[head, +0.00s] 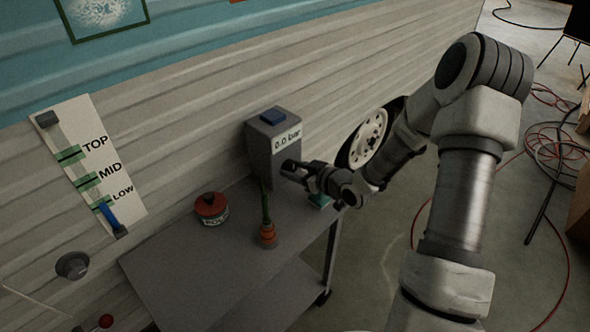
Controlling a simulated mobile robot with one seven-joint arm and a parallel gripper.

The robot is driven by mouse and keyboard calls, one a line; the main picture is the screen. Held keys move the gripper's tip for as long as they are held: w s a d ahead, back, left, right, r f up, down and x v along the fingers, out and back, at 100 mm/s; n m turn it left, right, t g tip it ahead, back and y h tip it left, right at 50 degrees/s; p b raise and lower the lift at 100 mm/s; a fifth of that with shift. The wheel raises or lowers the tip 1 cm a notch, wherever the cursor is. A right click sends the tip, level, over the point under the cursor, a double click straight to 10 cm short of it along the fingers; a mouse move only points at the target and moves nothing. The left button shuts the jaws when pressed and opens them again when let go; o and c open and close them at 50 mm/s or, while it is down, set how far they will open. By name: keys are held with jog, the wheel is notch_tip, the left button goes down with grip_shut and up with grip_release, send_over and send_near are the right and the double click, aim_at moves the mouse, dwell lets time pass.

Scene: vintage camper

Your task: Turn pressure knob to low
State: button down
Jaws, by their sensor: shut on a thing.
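My gripper (290,167) is at the lower front of this box, shut on what appears to be the pressure knob. The fingers hide the knob, so its setting cannot be read. A white panel (122,192) on the wall at the left is marked TOP, MID and LOW. A blue lever (107,213) is beside its LOW mark.
A red-topped canister (211,208) and an orange-based fitting with a green stem (268,234) stand on the grey table (190,262), left of my gripper. A small green object (319,201) is just below my gripper. A dark round knob (72,265) is on the wall. Cables (553,100) lie on the floor.

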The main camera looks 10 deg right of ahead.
jog(key=shift+f+n+b, duration=0.25)
jog(key=shift+n+b, duration=0.05)
jog(key=shift+b, duration=0.55)
jog(key=shift+r+n+h+b, duration=0.15)
jog(key=shift+n+h+b, duration=0.15)
jog(key=shift+b, duration=0.35)
jog(key=shift+c, duration=1.5)
grip_release()
jog(key=shift+r, duration=0.1)
jog(key=p+v, duration=0.5)
jog(key=v, duration=1.2)
jog(key=shift+s+f, duration=0.25)
jog(key=shift+s, duration=0.15)
